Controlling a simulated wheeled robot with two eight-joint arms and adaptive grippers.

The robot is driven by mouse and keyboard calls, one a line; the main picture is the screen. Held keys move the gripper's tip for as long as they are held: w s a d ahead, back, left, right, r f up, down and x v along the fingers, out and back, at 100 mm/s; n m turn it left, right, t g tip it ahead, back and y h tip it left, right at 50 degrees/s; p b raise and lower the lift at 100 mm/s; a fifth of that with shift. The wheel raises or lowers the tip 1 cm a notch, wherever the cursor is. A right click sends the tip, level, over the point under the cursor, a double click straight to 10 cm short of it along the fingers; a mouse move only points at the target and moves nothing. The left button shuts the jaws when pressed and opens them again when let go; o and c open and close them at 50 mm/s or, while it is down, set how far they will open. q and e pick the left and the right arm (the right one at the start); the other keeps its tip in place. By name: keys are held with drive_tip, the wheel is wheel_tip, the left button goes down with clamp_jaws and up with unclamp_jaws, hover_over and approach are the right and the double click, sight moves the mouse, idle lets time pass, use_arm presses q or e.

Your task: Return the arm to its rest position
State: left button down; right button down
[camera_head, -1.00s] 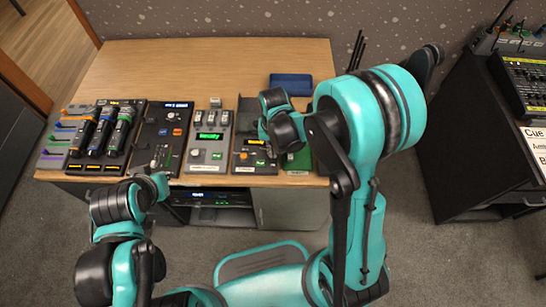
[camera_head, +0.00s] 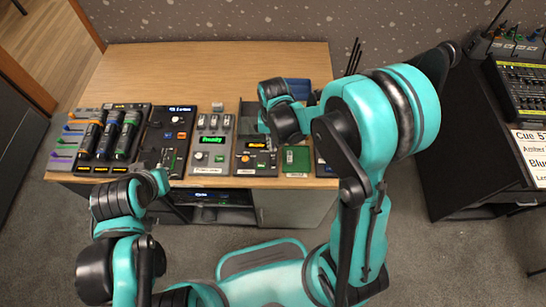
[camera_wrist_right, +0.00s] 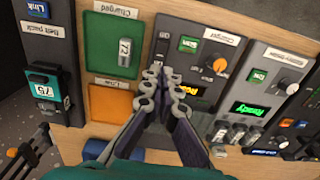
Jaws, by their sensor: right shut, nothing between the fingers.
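My right arm (camera_head: 385,120) reaches in from the right over the wooden desk, its elbow raised and its wrist (camera_head: 285,120) above the right-hand panels. In the right wrist view my right gripper (camera_wrist_right: 155,72) is shut and empty, its fingertips together above the panels, near the edge between the green pad (camera_wrist_right: 113,48) and the panel with an orange knob (camera_wrist_right: 220,65). I cannot tell whether the fingers touch anything. In the head view its fingers are mostly hidden by the wrist. My left arm (camera_head: 118,200) is bent at the lower left; its fingers are unclear.
A blue object (camera_head: 297,88) lies behind my right wrist. The desk's back left (camera_head: 150,70) is clear. A black cabinet (camera_head: 450,165) stands right.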

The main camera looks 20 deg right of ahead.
drive_tip(key=shift+r, duration=0.15)
idle(0.4)
drive_tip(key=s+d+r+n+t, duration=0.1)
drive_tip(key=s+d+r+t, duration=0.1)
drive_tip(key=s+r, duration=0.3)
drive_tip(key=s+d+r+n+t, duration=0.2)
drive_tip(key=s+r+t, duration=0.3)
drive_tip(key=r, duration=0.5)
drive_tip(key=shift+s+d+r, duration=0.15)
drive_tip(key=shift+d+r, duration=0.1)
drive_tip(key=shift+d, duration=0.1)
idle(1.2)
